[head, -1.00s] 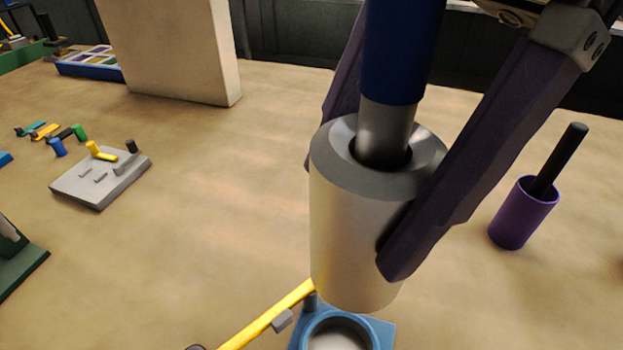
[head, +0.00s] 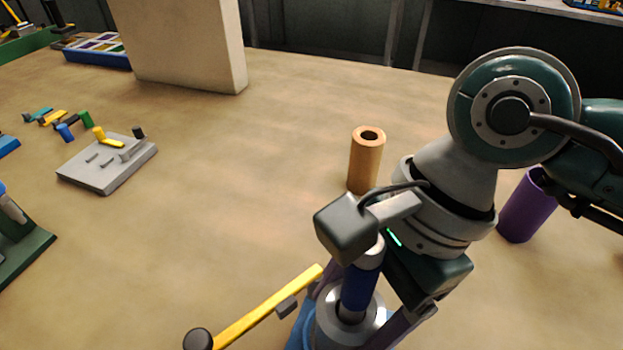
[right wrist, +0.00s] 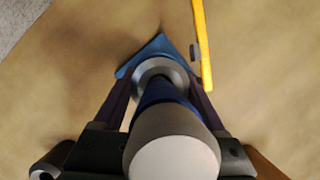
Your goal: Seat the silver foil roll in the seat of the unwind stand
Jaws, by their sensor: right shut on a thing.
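The silver foil roll (head: 324,328) is a pale cylinder with a grey ring top, upright at the bottom of the head view. A blue and grey shaft (head: 358,290) stands in its bore. My right gripper (head: 354,318) is shut on the roll from both sides. The blue unwind stand (head: 297,332) shows beside and behind the roll; its seat is covered. In the right wrist view the roll's ring top (right wrist: 150,68) overlaps the stand (right wrist: 155,47). I cannot tell whether the roll's lower end is inside the seat. My left gripper is not in view.
A yellow bar (head: 265,308) with a black knob (head: 197,340) reaches up to the stand's left side. A tan hollow roll (head: 365,160) stands behind my right arm, near a purple cup (head: 522,210). A grey fixture plate (head: 108,165) lies left.

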